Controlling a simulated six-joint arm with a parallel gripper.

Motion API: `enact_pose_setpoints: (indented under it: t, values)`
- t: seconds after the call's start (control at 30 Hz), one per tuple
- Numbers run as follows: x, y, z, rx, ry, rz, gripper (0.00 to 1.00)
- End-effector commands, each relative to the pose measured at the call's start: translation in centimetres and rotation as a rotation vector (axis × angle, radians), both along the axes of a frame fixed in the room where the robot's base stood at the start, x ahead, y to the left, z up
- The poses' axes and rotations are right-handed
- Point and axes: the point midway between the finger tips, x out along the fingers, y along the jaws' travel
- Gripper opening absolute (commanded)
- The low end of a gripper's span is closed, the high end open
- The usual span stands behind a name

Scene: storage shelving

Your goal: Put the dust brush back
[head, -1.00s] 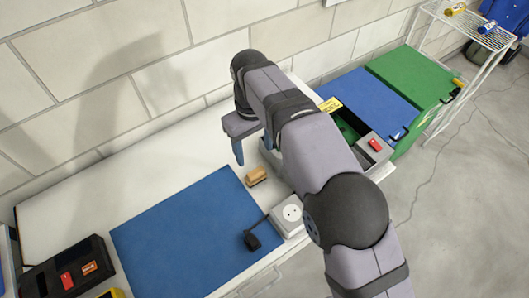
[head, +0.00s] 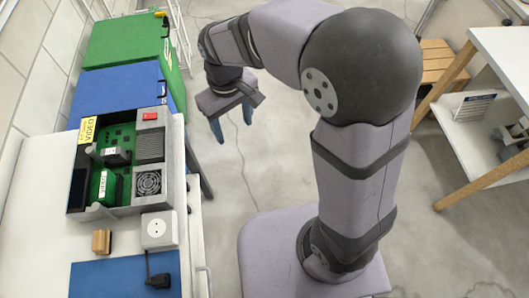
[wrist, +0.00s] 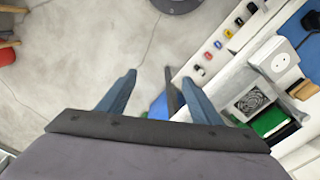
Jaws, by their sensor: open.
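A small tan wooden block (head: 101,240), which looks like the dust brush, sits on the white bench between the blue mat and the grey open case. Its bristles cannot be made out. In the wrist view a brown piece (wrist: 303,90) at the right edge looks like the same thing. My gripper (head: 232,122) hangs with its fingers spread and empty over the floor, just right of the bench and clear of the block. In the wrist view its two blue fingers (wrist: 158,76) stand apart with nothing held between them.
The open case (head: 150,145) with green board and fan stands on the bench beside a white socket box (head: 159,230). Blue (head: 125,92) and green (head: 125,40) bins stand behind. A wooden-legged white table (head: 504,55) and wooden stool (head: 435,60) stand right. Floor between is open.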

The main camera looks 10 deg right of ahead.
Motion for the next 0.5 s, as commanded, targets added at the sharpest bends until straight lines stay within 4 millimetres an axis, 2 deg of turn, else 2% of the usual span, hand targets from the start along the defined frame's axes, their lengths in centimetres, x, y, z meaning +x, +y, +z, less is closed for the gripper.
enact_pose_setpoints:
  t: [0.03,0.1,0.2,0.33,0.5]
  values:
    - [-1.0,-3.4,-0.3,0.0,0.0,-0.09,0.59]
    - [-2.6,-6.9,-0.9,0.0,0.001,-0.192,0.59]
    - [-5.1,-10.6,-1.8,0.0,0.0,-0.315,0.59]
    - [-7.9,-13.5,-2.8,0.0,0.002,-0.431,0.59]
    - [-9.9,-15.0,-3.6,0.0,0.003,-0.502,0.59]
